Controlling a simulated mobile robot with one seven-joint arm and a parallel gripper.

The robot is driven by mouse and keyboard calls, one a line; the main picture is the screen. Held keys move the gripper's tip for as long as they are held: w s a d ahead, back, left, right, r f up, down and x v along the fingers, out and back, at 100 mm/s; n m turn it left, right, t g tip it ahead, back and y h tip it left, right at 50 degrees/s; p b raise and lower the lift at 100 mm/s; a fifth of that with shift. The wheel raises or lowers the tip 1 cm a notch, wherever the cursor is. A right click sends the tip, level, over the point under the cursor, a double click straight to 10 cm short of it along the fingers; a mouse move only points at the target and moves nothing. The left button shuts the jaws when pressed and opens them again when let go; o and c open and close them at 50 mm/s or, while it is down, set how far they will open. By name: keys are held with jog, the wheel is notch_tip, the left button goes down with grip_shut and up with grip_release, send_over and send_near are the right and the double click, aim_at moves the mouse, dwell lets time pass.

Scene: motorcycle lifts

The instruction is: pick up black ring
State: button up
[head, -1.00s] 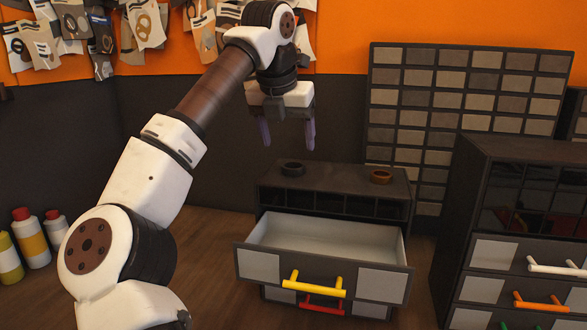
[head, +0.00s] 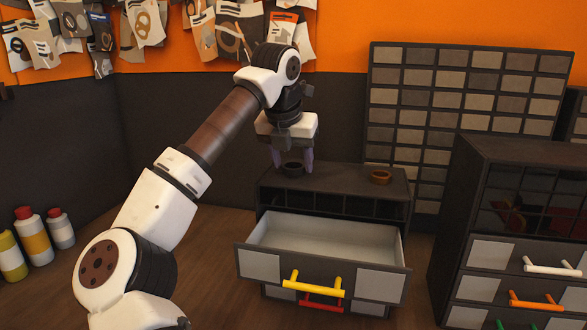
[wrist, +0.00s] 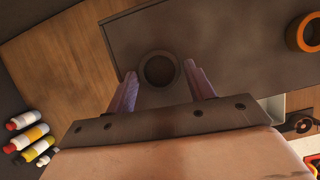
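The black ring (head: 292,167) lies flat on top of a dark cabinet (head: 337,178), near its left end. My gripper (head: 292,163) points down just above the ring, its two purple fingers apart on either side of it in the head view. In the wrist view the black ring (wrist: 160,69) shows between and slightly beyond the spread fingertips of my gripper (wrist: 164,75). Nothing is held. Whether the fingertips are at the ring's height is unclear.
A brown-orange ring (head: 381,177) sits on the same cabinet to the right. Below, a drawer with a yellow handle (head: 313,286) stands open. Another drawer cabinet (head: 525,235) stands at right, and several bottles (head: 33,235) stand at left.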

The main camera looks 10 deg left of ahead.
jog(key=c, duration=0.6)
jog(key=shift+r, duration=0.1)
jog(key=shift+c, duration=0.2)
